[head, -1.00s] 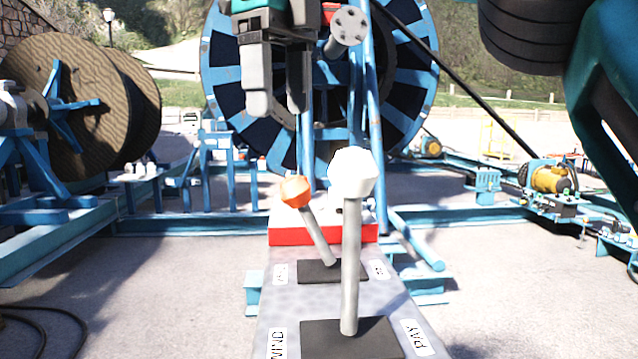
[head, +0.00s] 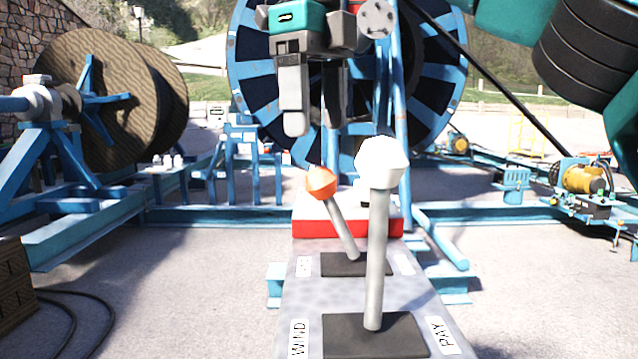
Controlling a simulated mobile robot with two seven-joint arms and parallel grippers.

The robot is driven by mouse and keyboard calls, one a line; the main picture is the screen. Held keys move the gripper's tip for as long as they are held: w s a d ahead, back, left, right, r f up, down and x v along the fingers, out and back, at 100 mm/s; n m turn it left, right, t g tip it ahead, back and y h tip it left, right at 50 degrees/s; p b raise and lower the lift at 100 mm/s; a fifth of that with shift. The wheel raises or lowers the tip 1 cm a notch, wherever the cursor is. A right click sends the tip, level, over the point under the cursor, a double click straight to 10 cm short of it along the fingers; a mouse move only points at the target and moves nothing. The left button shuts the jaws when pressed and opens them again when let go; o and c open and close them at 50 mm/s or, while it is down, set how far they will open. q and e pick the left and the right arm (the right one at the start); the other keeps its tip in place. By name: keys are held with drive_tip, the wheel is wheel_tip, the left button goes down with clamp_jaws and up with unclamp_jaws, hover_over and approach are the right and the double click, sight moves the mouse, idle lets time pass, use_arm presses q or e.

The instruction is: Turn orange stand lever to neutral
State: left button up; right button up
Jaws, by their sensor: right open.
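The orange-knobbed lever (head: 321,183) stands on the grey control panel (head: 300,287), behind the white-knobbed lever. It leans to the left, toward the side of the left label. The white-knobbed lever (head: 376,250) stands nearly upright in front, its dark base between the labels WIND and PAY. My right gripper (head: 315,130) hangs above and behind the orange knob, fingers pointing down, open and empty. It appears apart from the knob. My left gripper is not in view.
A red and white box (head: 345,228) sits at the far end of the panel. A large blue reel (head: 250,75) stands behind, with a wooden reel (head: 95,100) on a blue stand at left. Black hose (head: 75,325) lies on the ground at left. Open paving lies either side of the panel.

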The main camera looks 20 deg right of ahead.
sight(319, 181)
wheel_tip(319, 181, down, 8)
drive_tip(key=shift+w+d+r+b, duration=0.15)
drive_tip(key=shift+r+b, duration=0.05)
drive_tip(key=shift+b, duration=0.85)
drive_tip(key=shift+f, duration=0.6)
drive_tip(key=shift+c, duration=0.2)
clamp_jaws()
